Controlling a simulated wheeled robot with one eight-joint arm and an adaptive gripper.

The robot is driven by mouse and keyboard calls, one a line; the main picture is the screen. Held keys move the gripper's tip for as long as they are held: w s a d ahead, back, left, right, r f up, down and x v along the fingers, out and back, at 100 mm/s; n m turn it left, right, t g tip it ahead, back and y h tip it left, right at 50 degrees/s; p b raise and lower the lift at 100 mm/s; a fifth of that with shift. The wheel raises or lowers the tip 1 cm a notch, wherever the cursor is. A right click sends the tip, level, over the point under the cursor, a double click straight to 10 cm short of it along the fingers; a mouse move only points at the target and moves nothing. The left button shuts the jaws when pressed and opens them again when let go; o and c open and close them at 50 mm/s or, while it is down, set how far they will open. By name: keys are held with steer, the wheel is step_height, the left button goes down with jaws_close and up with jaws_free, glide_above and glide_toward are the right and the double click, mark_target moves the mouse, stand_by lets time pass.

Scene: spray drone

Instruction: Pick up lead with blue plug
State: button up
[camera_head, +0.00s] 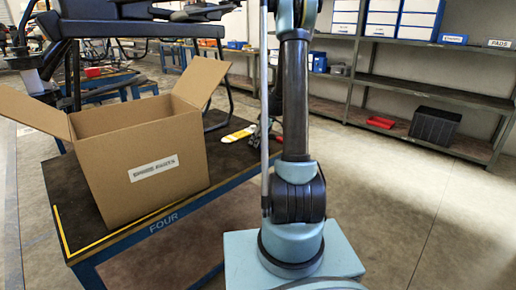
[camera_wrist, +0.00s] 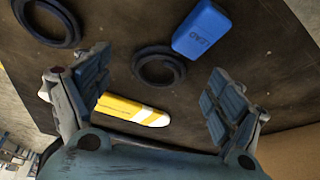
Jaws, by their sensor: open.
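The lead shows in the wrist view as a blue block (camera_wrist: 202,30) marked "LEAD", with a black coiled cable (camera_wrist: 158,67) beside it, on the dark table top (camera_wrist: 270,85). My gripper (camera_wrist: 157,66) is open and empty, its two fingers spread wide. In that view the coil appears between the fingertips and the blue block lies beyond them, nearer the right finger. I cannot tell how high the fingers are above the table. In the head view my arm covers this part of the table, and the blue plug cannot be made out.
A yellow and white object (camera_wrist: 132,108) lies on the table, also visible in the head view (camera_head: 238,134). Another black coil (camera_wrist: 48,20) lies at upper left. An open cardboard box (camera_head: 155,160) marked "SPARE PARTS" stands on the table (camera_head: 160,222). Shelves (camera_head: 420,90) stand behind.

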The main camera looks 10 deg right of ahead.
steer(key=shift+x, duration=0.8)
steer(key=c, duration=1.2)
steer(key=shift+o, duration=0.2)
steer(key=shift+r, duration=0.1)
